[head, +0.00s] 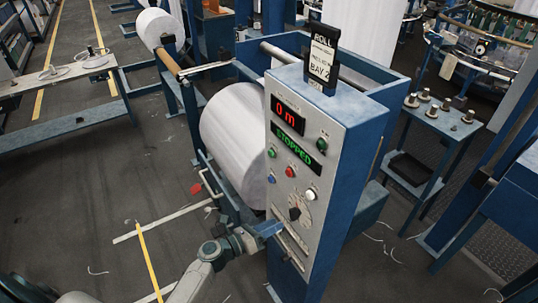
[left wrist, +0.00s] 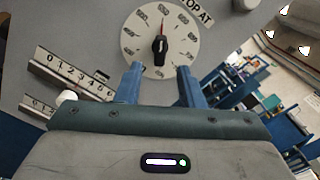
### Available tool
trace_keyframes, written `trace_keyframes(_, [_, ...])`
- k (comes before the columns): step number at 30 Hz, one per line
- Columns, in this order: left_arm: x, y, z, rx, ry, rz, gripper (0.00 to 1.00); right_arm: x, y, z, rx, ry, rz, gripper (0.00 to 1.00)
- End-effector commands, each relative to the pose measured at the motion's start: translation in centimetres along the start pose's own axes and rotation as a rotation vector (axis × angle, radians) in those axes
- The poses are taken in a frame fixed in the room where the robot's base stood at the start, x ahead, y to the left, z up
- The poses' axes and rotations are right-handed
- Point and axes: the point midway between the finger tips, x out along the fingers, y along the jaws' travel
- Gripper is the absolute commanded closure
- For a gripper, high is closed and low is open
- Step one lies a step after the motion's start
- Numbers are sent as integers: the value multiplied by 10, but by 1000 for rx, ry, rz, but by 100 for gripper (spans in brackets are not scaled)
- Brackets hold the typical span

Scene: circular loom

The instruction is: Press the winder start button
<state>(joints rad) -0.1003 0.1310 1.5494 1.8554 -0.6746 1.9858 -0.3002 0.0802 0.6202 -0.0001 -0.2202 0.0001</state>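The winder's grey control panel (head: 297,150) faces me, with a red "0 m" display (head: 288,114) and a green "STOPPED" display (head: 295,146). Below and beside them are a green button (head: 272,153), a red button (head: 291,171), a blue button (head: 272,179), a white button (head: 311,195) and another green round part (head: 322,144). Their labels are too small to read. My left gripper (head: 268,229) is low at the panel, below the buttons. In the left wrist view its fingers (left wrist: 159,84) are apart and empty, just below the "STOP AT" dial (left wrist: 160,40). My right gripper is out of view.
A large white fabric roll (head: 233,142) sits left of the panel. A black sign (head: 321,56) stands on top of it. A small blue stand with spools (head: 432,126) is at the right. The space in front of the upper buttons is clear.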

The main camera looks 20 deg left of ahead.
Motion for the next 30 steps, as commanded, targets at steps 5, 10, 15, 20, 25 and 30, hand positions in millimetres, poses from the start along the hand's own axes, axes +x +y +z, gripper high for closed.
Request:
trace_keyframes(5, [0, 0, 0, 0, 0, 0, 100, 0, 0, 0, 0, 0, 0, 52])
trace_keyframes(10, [0, 0, 0, 0, 0, 0, 100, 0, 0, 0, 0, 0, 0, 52])
trace_keyframes(15, [0, 0, 0, 0, 0, 0, 100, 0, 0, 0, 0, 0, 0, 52])
trace_keyframes(20, [0, 0, 0, 0, 0, 0, 100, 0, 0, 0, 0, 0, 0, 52])
trace_keyframes(25, [0, 0, 0, 0, 0, 0, 100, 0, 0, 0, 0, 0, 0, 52])
trace_keyframes(30, [0, 0, 0, 0, 0, 0, 100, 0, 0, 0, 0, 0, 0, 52])
